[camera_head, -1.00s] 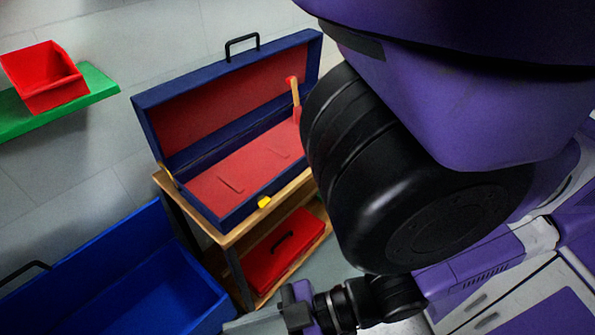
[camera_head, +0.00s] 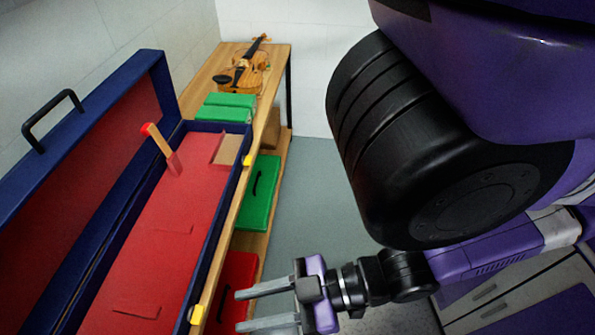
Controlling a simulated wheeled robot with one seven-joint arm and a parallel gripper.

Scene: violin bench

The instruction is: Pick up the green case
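A green case (camera_head: 257,196) with a dark handle is on the lower shelf of the wooden bench, right of the open blue case. Part of it is hidden under the bench top. My gripper (camera_head: 239,310) is at the bottom of the view, its two grey fingers apart with nothing held between them. In the picture it is below the green case and in front of a red case (camera_head: 235,285) on the same shelf. The gripper is apart from the green case.
The open blue case (camera_head: 205,270) with red lining lies on the bench top (camera_head: 205,72). Behind it are a flat green box (camera_head: 228,101) and a violin (camera_head: 243,72). The grey floor (camera_head: 315,195) right of the bench is clear.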

